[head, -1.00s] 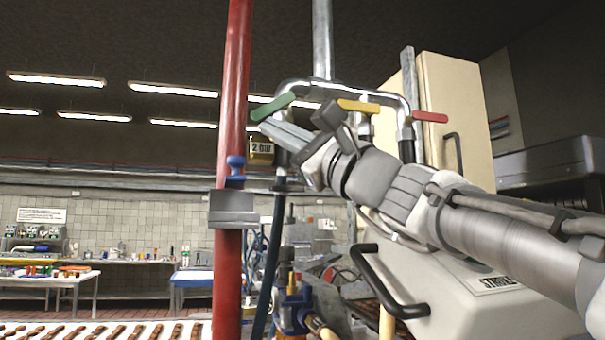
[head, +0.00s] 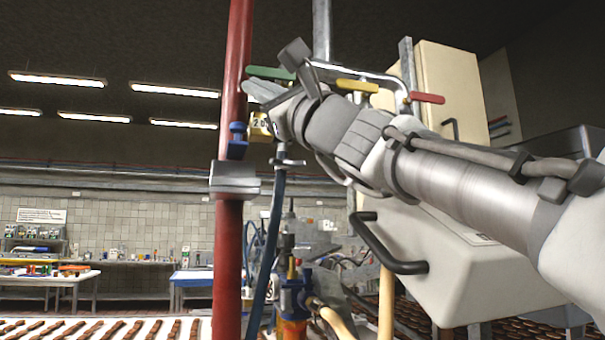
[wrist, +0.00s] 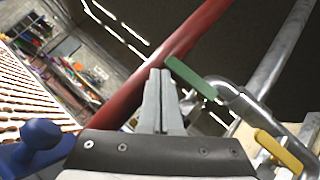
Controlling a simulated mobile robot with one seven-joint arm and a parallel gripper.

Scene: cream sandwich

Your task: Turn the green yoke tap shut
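The green yoke tap handle (head: 270,73) sits at the left end of the metal yoke pipe, nearly level in the head view. In the wrist view the green handle (wrist: 190,77) slants just right of the fingertips. My gripper (head: 258,90) is just below the handle, with its fingers pointing up and left. In the wrist view my gripper (wrist: 160,74) has its two fingers together with nothing between them. I cannot tell whether they touch the handle. The green tap's valve body is mostly hidden behind my gripper.
A yellow handle (head: 357,86) and a red handle (head: 427,98) sit further right on the yoke. A red pipe (head: 232,120) with a blue knob (head: 237,140) stands close left. A cream cabinet (head: 460,140) is at right.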

